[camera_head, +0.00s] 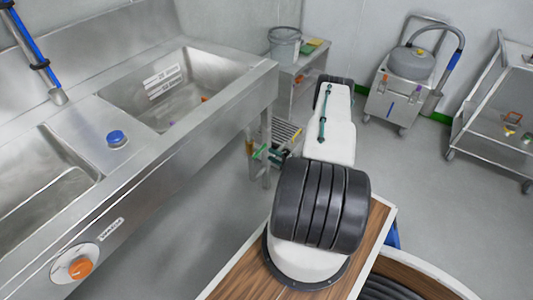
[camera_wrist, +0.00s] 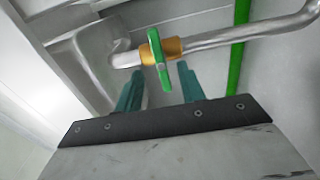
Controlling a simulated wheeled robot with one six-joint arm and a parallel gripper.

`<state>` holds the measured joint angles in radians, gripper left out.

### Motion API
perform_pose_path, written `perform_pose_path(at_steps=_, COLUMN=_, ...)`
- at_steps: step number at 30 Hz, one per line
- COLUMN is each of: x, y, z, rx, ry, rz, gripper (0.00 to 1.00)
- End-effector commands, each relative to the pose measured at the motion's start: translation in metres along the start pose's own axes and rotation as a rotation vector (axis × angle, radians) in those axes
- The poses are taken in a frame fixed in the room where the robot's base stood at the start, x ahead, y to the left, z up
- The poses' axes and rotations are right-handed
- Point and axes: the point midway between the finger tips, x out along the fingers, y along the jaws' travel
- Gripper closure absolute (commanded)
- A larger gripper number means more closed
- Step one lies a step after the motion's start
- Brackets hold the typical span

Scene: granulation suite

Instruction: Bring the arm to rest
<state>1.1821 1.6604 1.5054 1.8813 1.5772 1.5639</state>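My gripper (camera_wrist: 161,84) shows in the wrist view with its two teal fingers apart and nothing held between them. A green valve handle (camera_wrist: 160,62) on a brass fitting (camera_wrist: 174,47) lies just beyond the fingertips, roughly midway between them. I cannot tell whether a finger touches it. In the head view my arm (camera_head: 338,135) reaches forward from its base, with white links and black ribbed joints, beside the steel sink unit. My gripper is not clearly made out there, and the arm hides part of that area.
The steel sink (camera_head: 250,80) runs along the left, with a blue knob (camera_head: 116,138) and an orange dial (camera_head: 80,268). A grey bucket (camera_head: 284,46) stands on a low stand at the back. A wheeled vacuum (camera_head: 407,75) and trolley (camera_head: 497,148) stand right. Floor between is clear.

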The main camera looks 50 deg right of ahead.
Motion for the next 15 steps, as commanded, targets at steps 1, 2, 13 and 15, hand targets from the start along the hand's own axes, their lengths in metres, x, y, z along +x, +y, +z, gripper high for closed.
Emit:
perform_pose_path(at_steps=1, x=-0.0046, y=0.0001, z=0.0005, rx=0.000, ry=-0.002, rz=0.000, gripper=0.61)
perform_pose_path(at_steps=2, x=-0.0065, y=0.0001, z=0.0005, rx=0.000, ry=-0.002, rz=0.000, gripper=0.61)
perform_pose_path(at_steps=13, x=-0.0092, y=0.0000, z=-0.0001, rx=0.000, ry=0.000, rz=0.000, gripper=0.61)
perform_pose_path(at_steps=15, x=-0.0091, y=0.0000, z=-0.0001, rx=0.000, ry=0.000, rz=0.000, gripper=0.61)
